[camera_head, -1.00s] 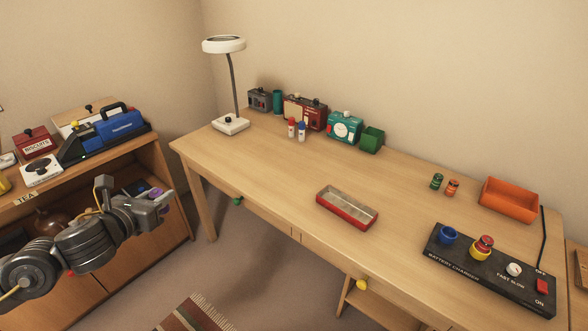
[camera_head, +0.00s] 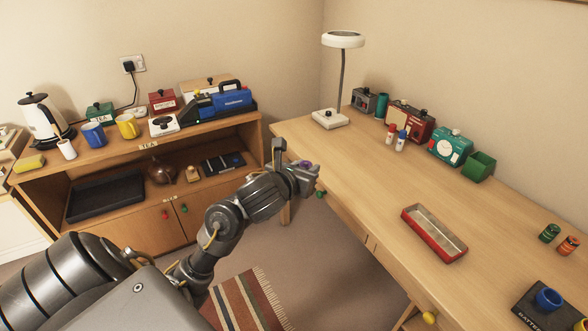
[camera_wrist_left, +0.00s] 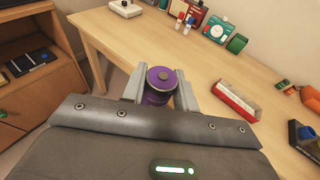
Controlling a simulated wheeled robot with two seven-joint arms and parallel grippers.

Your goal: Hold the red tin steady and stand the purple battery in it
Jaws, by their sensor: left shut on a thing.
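The red tin (camera_head: 434,233) is a long, shallow, open tray lying on the desk near its front edge; it looks empty. It also shows in the left wrist view (camera_wrist_left: 237,101), to the right of the gripper. My left gripper (camera_head: 309,172) is shut on the purple battery (camera_wrist_left: 162,83), which stands between the two fingers with its round top toward the camera. In the head view only a bit of purple shows at the fingertips. The gripper is near the desk's left front edge, well apart from the tin. My right gripper is not in view.
A lamp (camera_head: 330,118), radios and a green bin (camera_head: 478,167) line the back of the desk (camera_head: 370,180). Small batteries (camera_head: 549,233) and a black charger (camera_head: 530,305) are at the right. A shelf unit (camera_head: 140,150) with a kettle and mugs stands left. The desk around the tin is clear.

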